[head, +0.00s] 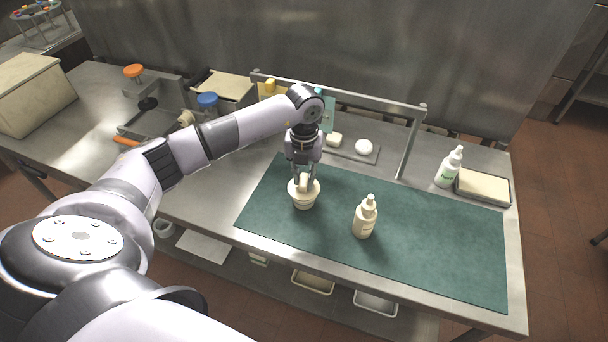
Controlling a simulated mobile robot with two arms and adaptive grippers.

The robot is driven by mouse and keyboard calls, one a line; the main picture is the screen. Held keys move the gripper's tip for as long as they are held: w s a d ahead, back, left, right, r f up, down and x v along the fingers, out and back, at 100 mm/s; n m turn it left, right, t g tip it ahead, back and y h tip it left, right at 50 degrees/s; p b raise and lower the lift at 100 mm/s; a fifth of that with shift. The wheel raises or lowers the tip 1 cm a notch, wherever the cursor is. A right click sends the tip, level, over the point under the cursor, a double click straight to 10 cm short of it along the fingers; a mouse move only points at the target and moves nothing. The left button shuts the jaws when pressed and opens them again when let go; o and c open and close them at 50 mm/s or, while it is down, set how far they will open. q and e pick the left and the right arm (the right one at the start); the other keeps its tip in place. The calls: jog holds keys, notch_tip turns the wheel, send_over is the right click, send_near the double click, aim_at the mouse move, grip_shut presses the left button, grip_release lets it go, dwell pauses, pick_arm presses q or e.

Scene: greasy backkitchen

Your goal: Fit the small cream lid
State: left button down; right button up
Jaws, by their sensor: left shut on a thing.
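My left gripper (304,182) points down and is shut on the small cream lid (303,188). The lid is at the mouth of a small cream pot (304,203), which stands upright on the green mat (420,247). The fingers partly hide the lid. I cannot tell whether it is fully seated on the rim. My right gripper is not in view.
A cream dropper bottle (364,220) stands on the mat, right of the pot. A white bottle (448,168) and a shallow tray (482,187) are at the right. A metal rail (345,92) runs behind. The mat's right part is clear.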

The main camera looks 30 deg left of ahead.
pick_arm(q)
jog(key=shift+f+b, duration=0.3)
jog(key=shift+f, duration=0.3)
jog(key=c, duration=1.4)
grip_release()
jog(key=shift+r, duration=0.1)
jog(key=shift+o, duration=0.4)
jog(key=shift+o, duration=1.3)
notch_tip(320, 180, up, 8)
jog(key=p, duration=0.5)
